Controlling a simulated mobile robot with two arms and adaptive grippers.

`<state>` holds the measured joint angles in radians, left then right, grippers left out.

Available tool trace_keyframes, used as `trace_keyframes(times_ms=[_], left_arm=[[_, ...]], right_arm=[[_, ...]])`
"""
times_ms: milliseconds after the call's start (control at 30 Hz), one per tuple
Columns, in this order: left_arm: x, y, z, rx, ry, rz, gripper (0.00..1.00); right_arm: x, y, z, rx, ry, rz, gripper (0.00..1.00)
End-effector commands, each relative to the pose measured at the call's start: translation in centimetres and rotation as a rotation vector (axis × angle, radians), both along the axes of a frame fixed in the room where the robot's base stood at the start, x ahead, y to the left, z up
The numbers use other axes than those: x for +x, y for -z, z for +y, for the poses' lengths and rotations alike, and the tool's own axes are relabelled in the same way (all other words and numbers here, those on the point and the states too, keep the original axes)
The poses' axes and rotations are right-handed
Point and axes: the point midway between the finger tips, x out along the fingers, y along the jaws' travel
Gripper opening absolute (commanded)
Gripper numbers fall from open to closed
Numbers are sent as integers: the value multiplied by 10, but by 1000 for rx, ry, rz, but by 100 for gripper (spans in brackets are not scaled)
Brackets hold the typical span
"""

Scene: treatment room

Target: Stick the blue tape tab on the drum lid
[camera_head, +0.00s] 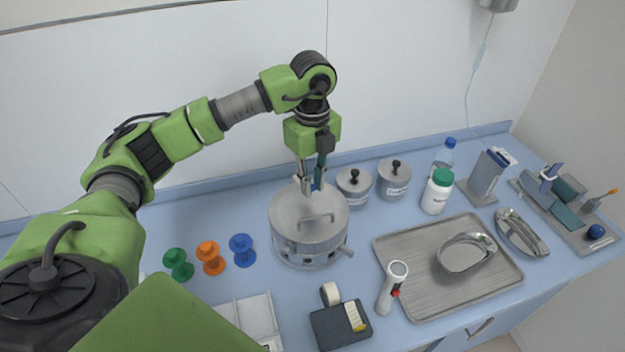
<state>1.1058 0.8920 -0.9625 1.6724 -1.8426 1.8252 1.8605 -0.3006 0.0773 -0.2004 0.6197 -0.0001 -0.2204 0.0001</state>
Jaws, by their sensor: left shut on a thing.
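The steel drum (310,250) stands on the blue counter, with a round lid (290,215) and a bar handle on top. My left gripper (312,187) reaches down from above at the far edge of the lid. It is shut on a small bit of blue, which looks like the blue tape tab (317,187); the fingers partly hide it. I cannot tell whether the tab touches the lid. My right gripper is not in view.
Two lidded jars (354,187) (394,180) stand close to the drum's right. Green, orange and blue spools (242,250) stand to its left. A tape dispenser (340,323) and white handheld device (391,288) are in front, and a metal tray (405,290) lies right.

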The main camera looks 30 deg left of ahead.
Motion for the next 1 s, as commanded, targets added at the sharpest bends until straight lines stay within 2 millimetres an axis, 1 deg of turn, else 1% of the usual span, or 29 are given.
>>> trace_keyframes(times_ms=[33, 500, 667, 933, 1000], left_arm=[[0, 6, 0, 0, 0, 1, 10], [-1, 42, 0, 0, 2, 1, 10], [-1, 46, 0, 0, 2, 0, 10], [-1, 46, 0, 0, 3, 1, 10], [-1, 46, 0, 0, 3, 1, 31]], right_arm=[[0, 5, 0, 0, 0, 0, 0], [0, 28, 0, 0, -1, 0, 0], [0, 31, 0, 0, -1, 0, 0], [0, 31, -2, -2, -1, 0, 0], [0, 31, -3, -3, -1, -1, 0]])
